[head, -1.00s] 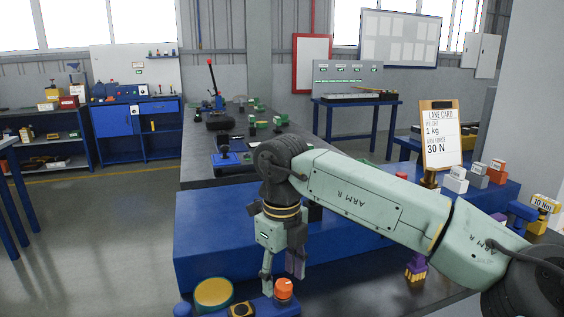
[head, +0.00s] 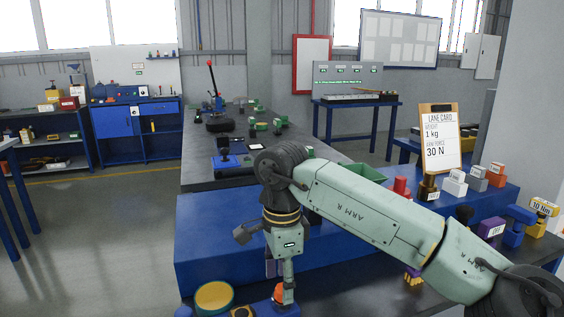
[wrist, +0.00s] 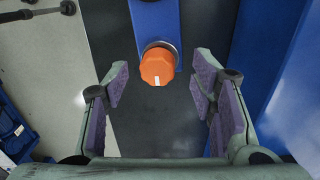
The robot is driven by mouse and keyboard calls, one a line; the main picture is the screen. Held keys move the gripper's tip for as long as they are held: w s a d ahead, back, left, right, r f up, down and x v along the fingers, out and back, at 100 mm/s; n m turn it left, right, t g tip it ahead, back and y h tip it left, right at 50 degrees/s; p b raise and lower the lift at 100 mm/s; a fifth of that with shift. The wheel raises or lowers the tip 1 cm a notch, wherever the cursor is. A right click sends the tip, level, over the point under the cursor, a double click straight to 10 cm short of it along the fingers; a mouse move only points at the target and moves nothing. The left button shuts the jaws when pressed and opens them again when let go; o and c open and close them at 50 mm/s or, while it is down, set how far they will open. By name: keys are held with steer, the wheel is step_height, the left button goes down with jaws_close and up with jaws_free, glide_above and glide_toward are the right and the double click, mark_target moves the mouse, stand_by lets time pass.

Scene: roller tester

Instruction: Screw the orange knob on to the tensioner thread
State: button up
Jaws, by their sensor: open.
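The orange knob (wrist: 158,67) shows in the wrist view, with a pale mark on its face and a metal ring behind it, at the end of a blue part (wrist: 155,20). My gripper (wrist: 160,95) is open and empty, its purple-padded fingers to either side of and short of the knob in that view. In the head view the knob (head: 279,293) is low in the picture, partly hidden behind my gripper (head: 283,298). The tensioner thread is not visible; I cannot tell whether it is under the knob.
A round yellow-rimmed green part (head: 213,296) lies left of the knob. A large blue block (head: 215,240) stands behind. A lane card (head: 438,140) reads 1 kg and 30 N. Labelled weights (head: 475,178) stand at the right.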

steer(key=n, duration=1.2)
steer(key=shift+f, duration=0.1)
steer(key=shift+f+b, duration=1.2)
steer(key=shift+r, duration=0.1)
steer(key=shift+c, duration=0.3)
